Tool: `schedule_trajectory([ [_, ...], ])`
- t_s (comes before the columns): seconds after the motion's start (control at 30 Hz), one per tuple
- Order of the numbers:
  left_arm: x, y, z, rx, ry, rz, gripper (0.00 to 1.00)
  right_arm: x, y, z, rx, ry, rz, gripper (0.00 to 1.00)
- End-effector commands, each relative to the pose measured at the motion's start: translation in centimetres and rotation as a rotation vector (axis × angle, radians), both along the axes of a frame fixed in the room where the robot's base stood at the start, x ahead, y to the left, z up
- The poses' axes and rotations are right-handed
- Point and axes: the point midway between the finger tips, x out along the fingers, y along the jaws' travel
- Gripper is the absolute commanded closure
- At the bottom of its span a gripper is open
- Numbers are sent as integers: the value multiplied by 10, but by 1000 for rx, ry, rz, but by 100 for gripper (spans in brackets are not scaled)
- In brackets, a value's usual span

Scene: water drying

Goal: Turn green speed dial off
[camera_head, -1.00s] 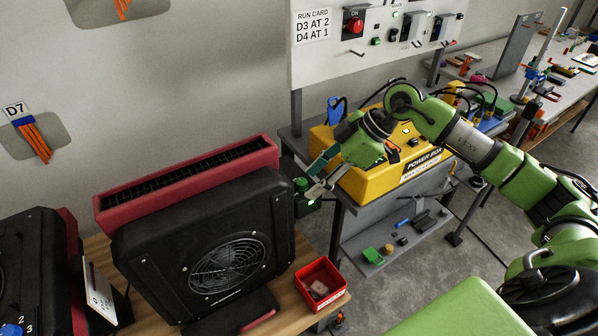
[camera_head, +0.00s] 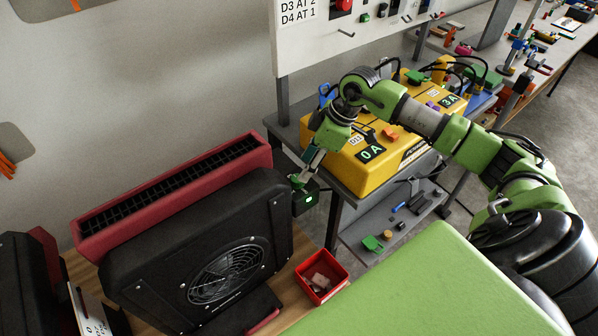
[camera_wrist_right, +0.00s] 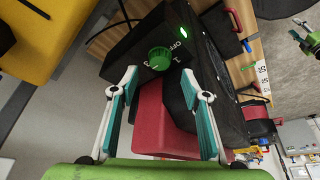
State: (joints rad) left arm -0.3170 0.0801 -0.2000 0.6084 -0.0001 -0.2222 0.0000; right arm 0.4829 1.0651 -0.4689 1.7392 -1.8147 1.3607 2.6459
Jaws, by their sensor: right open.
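The green dial (camera_wrist_right: 159,58) sits on a small black control box (camera_wrist_right: 128,45) in the right wrist view, with OFF and numbers marked around it. I cannot tell which mark it points to. A green light (camera_wrist_right: 183,32) is lit on the box. My right gripper (camera_wrist_right: 160,82) is open, its teal-padded fingertips on either side of the dial and just short of it. In the head view my right gripper (camera_head: 300,179) is at the box (camera_head: 304,203), beside the black fan dryer (camera_head: 195,255), and mostly hides the dial. My left gripper is not in view.
A yellow power box (camera_head: 362,178) reading 0 A and 3 A stands on a grey cart (camera_head: 345,190) behind the gripper. A red bin (camera_head: 322,290) sits on the wooden table's corner. A red vented unit (camera_head: 165,185) stands behind the fan.

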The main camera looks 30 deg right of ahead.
Motion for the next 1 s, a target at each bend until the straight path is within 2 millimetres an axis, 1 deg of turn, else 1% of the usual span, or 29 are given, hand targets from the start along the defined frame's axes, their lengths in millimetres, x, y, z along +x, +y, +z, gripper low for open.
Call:
schedule_trajectory([
  [0.1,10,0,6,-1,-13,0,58,6,8,-21,2,2,0,57],
  [0.2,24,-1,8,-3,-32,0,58,10,11,-34,2,0,-1,57],
  [0.3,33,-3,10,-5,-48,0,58,12,14,-44,2,0,-1,57],
  [0.47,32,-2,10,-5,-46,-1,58,14,16,-51,-1,-1,1,57],
  [0.7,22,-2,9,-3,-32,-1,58,14,16,-51,-1,-1,1,57],
  [0.77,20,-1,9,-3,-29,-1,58,14,16,-51,-1,-1,1,73],
  [0.8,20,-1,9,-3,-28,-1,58,14,16,-51,-1,-1,1,83],
  [0.83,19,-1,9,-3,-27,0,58,14,16,-51,-1,-1,1,91],
  [0.87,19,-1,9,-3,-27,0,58,14,16,-51,-1,-1,1,96],
  [1.0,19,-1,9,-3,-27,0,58,14,16,-51,0,-2,1,96],
])
